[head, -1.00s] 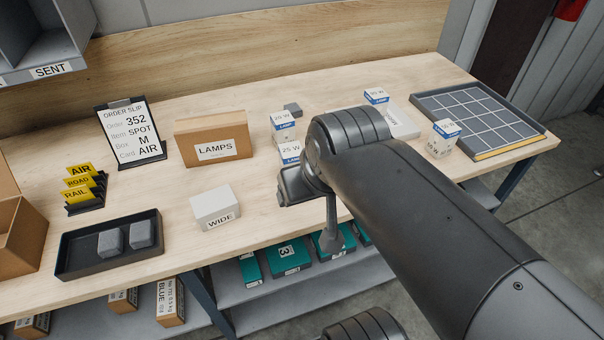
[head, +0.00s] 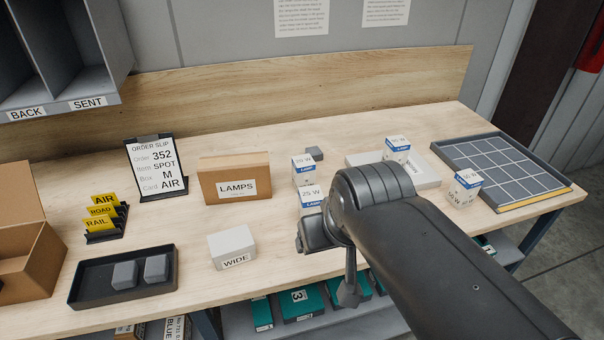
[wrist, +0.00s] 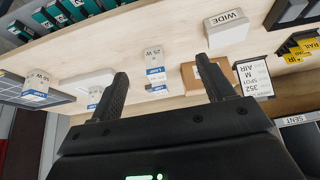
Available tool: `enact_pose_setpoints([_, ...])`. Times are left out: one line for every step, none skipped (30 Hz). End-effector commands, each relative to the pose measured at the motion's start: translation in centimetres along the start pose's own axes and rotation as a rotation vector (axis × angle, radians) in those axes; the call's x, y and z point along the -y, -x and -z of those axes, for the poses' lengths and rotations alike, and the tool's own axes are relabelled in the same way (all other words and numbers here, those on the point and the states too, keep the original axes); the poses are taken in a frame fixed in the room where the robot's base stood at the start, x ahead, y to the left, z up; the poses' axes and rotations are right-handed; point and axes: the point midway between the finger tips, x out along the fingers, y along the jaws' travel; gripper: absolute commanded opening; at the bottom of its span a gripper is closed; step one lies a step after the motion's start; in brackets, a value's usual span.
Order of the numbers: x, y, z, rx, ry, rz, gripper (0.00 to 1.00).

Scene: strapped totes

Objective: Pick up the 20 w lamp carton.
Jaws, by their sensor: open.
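The 20 W lamp carton (head: 304,169) is a small white box with a blue LAMP band. It stands upright on the bench, just behind the 25 W carton (head: 312,199). In the wrist view, which is upside down, the 20 W carton (wrist: 156,88) is partly hidden by the 25 W carton (wrist: 154,60). My gripper (wrist: 162,70) is open and empty, with both cartons showing between its fingers, apart from them.
Another lamp carton (head: 397,149) stands by a flat white box (head: 426,172). A 50 W carton (head: 463,189) stands near the gridded tray (head: 436,147). A small grey block (head: 315,153) sits behind the 20 W carton. The LAMPS box (head: 234,168) and WIDE box (head: 232,246) are left.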

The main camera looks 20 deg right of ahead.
Motion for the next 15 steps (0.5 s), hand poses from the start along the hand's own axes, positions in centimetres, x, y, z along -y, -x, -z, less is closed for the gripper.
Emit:
enact_pose_setpoints([0.0,0.0,0.0,0.000,0.000,0.000,0.74])
enact_pose_setpoints([0.0,0.0,0.0,0.000,0.000,0.000,0.74])
enact_pose_setpoints([0.0,0.0,0.0,0.000,0.000,0.000,0.78])
enact_pose_setpoints([0.0,0.0,0.0,0.000,0.000,0.000,0.78])
enact_pose_setpoints([0.0,0.0,0.0,0.000,0.000,0.000,0.78])
enact_pose_setpoints([0.0,0.0,0.0,0.000,0.000,0.000,0.78])
enact_pose_setpoints([0.0,0.0,0.0,0.000,0.000,0.000,0.78])
enact_pose_setpoints([0.0,0.0,0.0,0.000,0.000,0.000,0.78])
enact_pose_setpoints([0.0,0.0,0.0,0.000,0.000,0.000,0.78])
enact_pose_setpoints([0.0,0.0,0.1,0.000,0.000,0.000,0.78])
enact_pose_setpoints([0.0,0.0,0.1,0.000,0.000,0.000,0.78])
enact_pose_setpoints([0.0,0.0,0.4,0.001,0.001,0.000,0.78])
enact_pose_setpoints([0.0,-0.1,0.7,0.003,0.001,0.000,0.78])
enact_pose_setpoints([-0.1,-0.1,1.1,0.005,0.002,0.000,0.78])
enact_pose_setpoints([-0.1,-0.2,1.8,0.008,0.003,0.000,0.78])
